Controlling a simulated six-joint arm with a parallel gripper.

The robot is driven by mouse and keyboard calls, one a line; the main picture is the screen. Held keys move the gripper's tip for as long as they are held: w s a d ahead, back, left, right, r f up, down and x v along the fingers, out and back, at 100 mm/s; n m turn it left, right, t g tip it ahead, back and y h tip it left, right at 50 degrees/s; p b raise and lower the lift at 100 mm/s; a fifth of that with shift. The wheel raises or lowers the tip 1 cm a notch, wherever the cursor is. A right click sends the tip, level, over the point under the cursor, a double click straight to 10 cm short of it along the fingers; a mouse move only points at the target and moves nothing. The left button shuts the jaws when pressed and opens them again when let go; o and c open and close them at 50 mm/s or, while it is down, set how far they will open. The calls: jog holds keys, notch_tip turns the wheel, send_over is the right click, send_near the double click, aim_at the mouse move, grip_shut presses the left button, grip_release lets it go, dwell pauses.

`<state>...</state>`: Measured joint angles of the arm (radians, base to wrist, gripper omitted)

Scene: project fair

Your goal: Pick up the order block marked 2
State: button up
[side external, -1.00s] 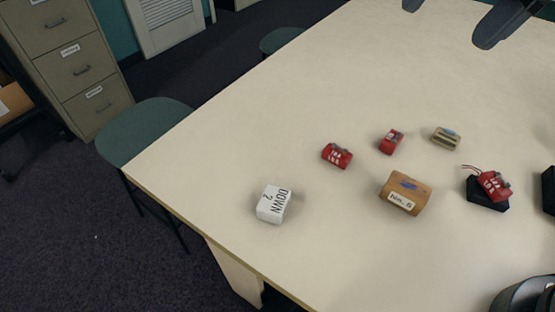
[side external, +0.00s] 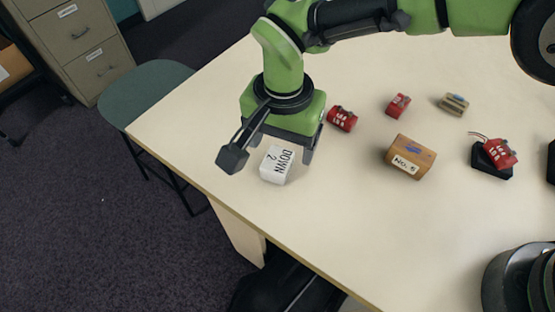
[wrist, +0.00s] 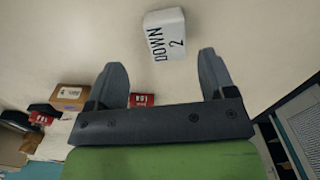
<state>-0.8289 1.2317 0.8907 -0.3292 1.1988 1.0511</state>
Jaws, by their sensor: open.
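The order block marked 2 (side external: 277,165) is a white block with "DOWN 2" in black, resting on the table near its front left edge. In the wrist view the block (wrist: 164,34) lies just past the fingertips, roughly between their lines. My gripper (side external: 277,146) is over the table close beside and above the block, pointing down. In the wrist view my gripper (wrist: 160,62) has its two fingers wide apart with nothing between them.
A red block (side external: 342,118) lies close right of my gripper. Farther right are a second red block (side external: 398,104), a brown box marked No. 6 (side external: 410,156), a tan block (side external: 453,104) and a red block (side external: 501,152) on a black base. The table (side external: 350,220) is clear in front.

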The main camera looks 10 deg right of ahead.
aim_at(278, 159)
jog(key=f, duration=0.5)
jog(key=shift+w+a+f, duration=0.2)
jog(key=shift+a+f, duration=0.1)
jog(key=c, duration=1)
